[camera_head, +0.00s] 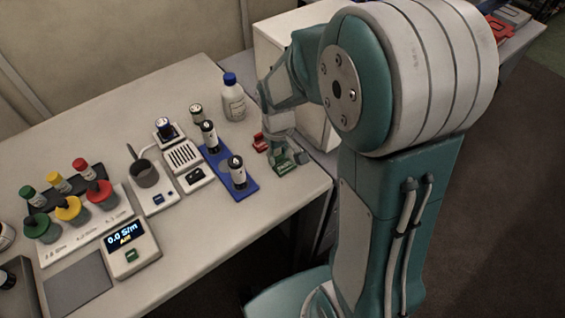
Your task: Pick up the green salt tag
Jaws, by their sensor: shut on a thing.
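The green salt tag (285,168) is at the right part of the bench top, directly below my gripper (284,158). My gripper points down and is shut on the green tag; the fingers hide part of it. I cannot tell whether the tag still touches the bench. A red tag (260,142) lies just behind and to the left of the gripper.
A blue tray (222,168) with dark cylinders stands left of the gripper. A white bottle with a blue cap (233,100) and a white box (290,50) stand behind. Bare bench (290,192) lies in front. Jars and a meter (132,250) are at left.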

